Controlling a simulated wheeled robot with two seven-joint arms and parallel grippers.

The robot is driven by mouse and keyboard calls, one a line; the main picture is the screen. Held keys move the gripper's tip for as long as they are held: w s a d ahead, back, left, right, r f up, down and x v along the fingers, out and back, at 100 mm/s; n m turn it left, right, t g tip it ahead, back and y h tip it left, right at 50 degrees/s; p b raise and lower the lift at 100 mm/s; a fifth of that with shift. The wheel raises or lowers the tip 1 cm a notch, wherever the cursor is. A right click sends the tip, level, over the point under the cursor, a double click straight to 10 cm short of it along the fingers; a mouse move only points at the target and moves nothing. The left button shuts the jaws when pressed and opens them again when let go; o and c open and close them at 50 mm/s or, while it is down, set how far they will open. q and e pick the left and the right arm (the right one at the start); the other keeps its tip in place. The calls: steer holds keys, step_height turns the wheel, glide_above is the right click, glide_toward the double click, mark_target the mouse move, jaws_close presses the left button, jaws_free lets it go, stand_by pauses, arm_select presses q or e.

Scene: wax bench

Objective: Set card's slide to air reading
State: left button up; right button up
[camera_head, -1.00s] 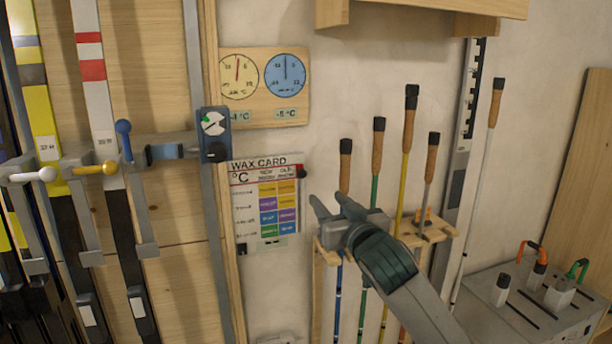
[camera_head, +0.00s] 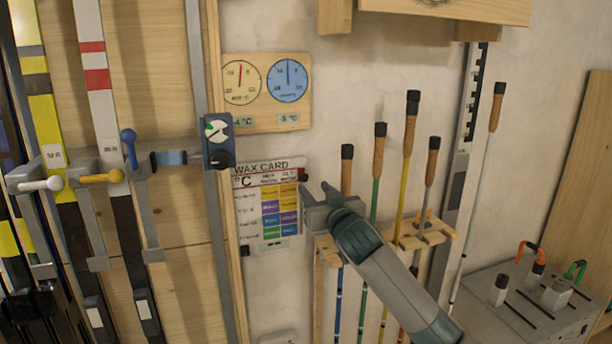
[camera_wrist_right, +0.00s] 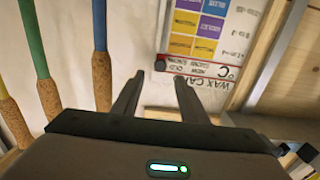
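The wax card (camera_head: 268,210) hangs on the wall left of centre, with a grid of coloured blocks and a red °C strip below its title. A dark knob (camera_head: 303,177) sits at the right end of that strip; it also shows in the right wrist view (camera_wrist_right: 160,65). Above the card, a board (camera_head: 265,123) carries a yellow dial (camera_head: 241,82) and a blue dial (camera_head: 288,80), with small °C labels below. My right gripper (camera_head: 315,193) is open and empty, just right of the card and near the knob, apart from it in the wrist view (camera_wrist_right: 158,88). My left gripper is out of view.
Several ski poles (camera_head: 376,160) stand in a wooden rack (camera_head: 440,238) right of and below my gripper. Skis (camera_head: 96,100) with clamps (camera_head: 110,177) and a dial box (camera_head: 217,141) are on the left. A grey box (camera_head: 535,310) stands at lower right.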

mark_target(305, 178)
steer(key=shift+p+x, duration=1.2)
steer(key=shift+x, duration=2.8)
steer(key=shift+c, duration=0.6)
jaws_close()
steer(key=shift+f, duration=0.15)
